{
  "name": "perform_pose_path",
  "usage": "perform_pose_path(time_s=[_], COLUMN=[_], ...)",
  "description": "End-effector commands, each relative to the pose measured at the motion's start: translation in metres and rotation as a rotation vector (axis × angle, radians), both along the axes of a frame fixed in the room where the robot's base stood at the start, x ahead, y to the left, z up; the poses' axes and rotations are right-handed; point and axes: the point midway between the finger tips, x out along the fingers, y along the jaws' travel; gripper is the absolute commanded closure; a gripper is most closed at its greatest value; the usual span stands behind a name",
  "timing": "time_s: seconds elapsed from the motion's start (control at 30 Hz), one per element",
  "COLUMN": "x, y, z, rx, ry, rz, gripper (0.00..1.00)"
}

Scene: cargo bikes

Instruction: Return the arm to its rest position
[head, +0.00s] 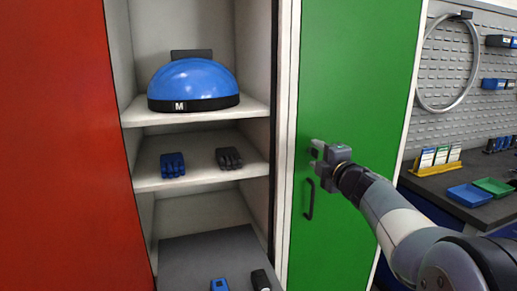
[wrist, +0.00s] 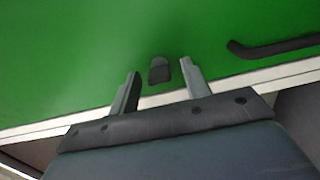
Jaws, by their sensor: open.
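My gripper (head: 316,154) is at the end of my raised arm, in front of the green door (head: 350,75) in the head view. In the wrist view, my gripper (wrist: 160,87) has its two fingers spread apart with nothing held between them. A small dark latch or knob (wrist: 159,71) on the green door shows just beyond and between the fingertips. I cannot tell whether the fingers touch the door. A black door handle (head: 309,199) is below my gripper, and it also shows at the right of the wrist view (wrist: 275,48).
An open locker holds a blue helmet (head: 194,82) on its upper shelf. A red door (head: 55,140) is at left. A workbench with blue (head: 468,196) and green trays (head: 493,187) stands at right.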

Motion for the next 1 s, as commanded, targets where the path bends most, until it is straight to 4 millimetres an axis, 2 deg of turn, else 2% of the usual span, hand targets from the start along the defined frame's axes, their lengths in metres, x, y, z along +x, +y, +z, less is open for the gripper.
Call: perform_pose_path(time_s=[0.17, 0.27, 0.7, 1.0], x=[-0.012, -0.026, -0.104, -0.047], y=[-0.004, -0.009, -0.034, -0.014], z=[0.001, 0.001, 0.001, -0.001], rx=[-0.014, -0.015, -0.015, -0.014], ry=[-0.006, -0.006, -0.006, -0.003], rz=[-0.001, -0.003, -0.004, 0.004], gripper=[0.55, 0.55, 0.55, 0.55])
